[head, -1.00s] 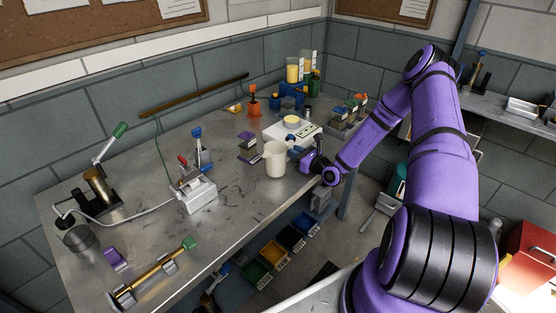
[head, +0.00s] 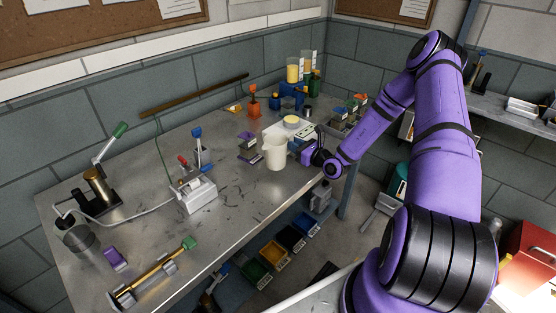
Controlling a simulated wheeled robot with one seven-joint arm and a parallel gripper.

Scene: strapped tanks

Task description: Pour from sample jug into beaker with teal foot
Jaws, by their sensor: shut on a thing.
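The sample jug, a cream-white jug (head: 275,153), is upright near the right front edge of the bench. My gripper (head: 290,150) is at its right side and shut on it, with the fingers partly hidden behind the jug. The jug's base seems to be just above the bench top, but the gap is hard to make out. A clear grey glass vessel (head: 78,239) stands at the bench's far left end. I cannot make out a teal foot on it, and no other beaker with a teal foot is clear to see.
The bench (head: 225,215) has bare room in front of the jug.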

